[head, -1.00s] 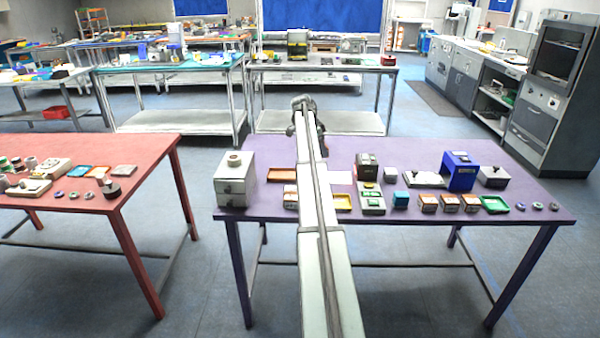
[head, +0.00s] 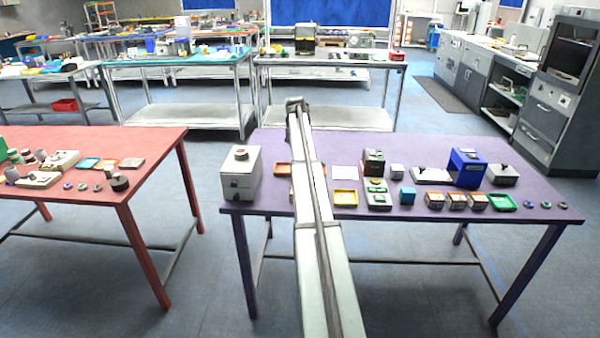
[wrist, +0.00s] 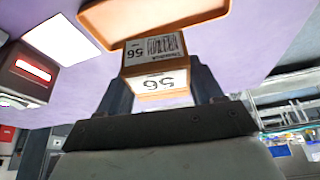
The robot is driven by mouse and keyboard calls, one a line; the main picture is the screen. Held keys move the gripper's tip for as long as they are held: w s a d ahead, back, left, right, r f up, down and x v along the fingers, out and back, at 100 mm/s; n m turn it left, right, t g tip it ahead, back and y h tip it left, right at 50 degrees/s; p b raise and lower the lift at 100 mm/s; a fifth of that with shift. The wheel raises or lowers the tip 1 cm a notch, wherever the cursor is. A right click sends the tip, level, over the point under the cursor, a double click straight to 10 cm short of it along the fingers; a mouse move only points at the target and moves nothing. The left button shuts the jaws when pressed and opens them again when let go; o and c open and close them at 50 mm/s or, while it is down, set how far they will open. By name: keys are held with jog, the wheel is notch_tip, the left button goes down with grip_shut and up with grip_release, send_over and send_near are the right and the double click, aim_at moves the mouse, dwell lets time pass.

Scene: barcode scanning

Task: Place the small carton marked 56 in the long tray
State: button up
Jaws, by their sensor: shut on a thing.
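In the wrist view, the small carton (wrist: 160,82) marked 56 is between the two fingers of my gripper (wrist: 161,96), which is shut on it. It is orange-brown with white printed labels, and its 56 appears upside down. The long tray (wrist: 150,17), orange-brown with a raised rim, lies just beyond the carton at the top of the view. The carton's far end meets the tray's near rim in the picture; I cannot tell whether they touch. In the head view, the tray (head: 282,170) shows left of my arm. My gripper and the carton are hidden there by the arm.
A white sheet (head: 344,172) and a yellow tray (head: 345,198) lie right of my arm. A black device (head: 373,162) with a red stripe stands beyond them. A grey box (head: 240,174) stands at the table's left end. Several similar cartons (head: 456,200) stand farther right.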

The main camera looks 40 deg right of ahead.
jog(key=shift+n, duration=0.7)
jog(key=shift+w+f, duration=0.1)
jog(key=shift+f, duration=4.85)
jog(key=shift+f, duration=0.15)
jog(key=o, duration=1.2)
jog(key=shift+c, duration=0.2)
jog(key=v, duration=1.2)
jog(key=shift+s+d, duration=0.2)
jog(key=shift+d, duration=0.05)
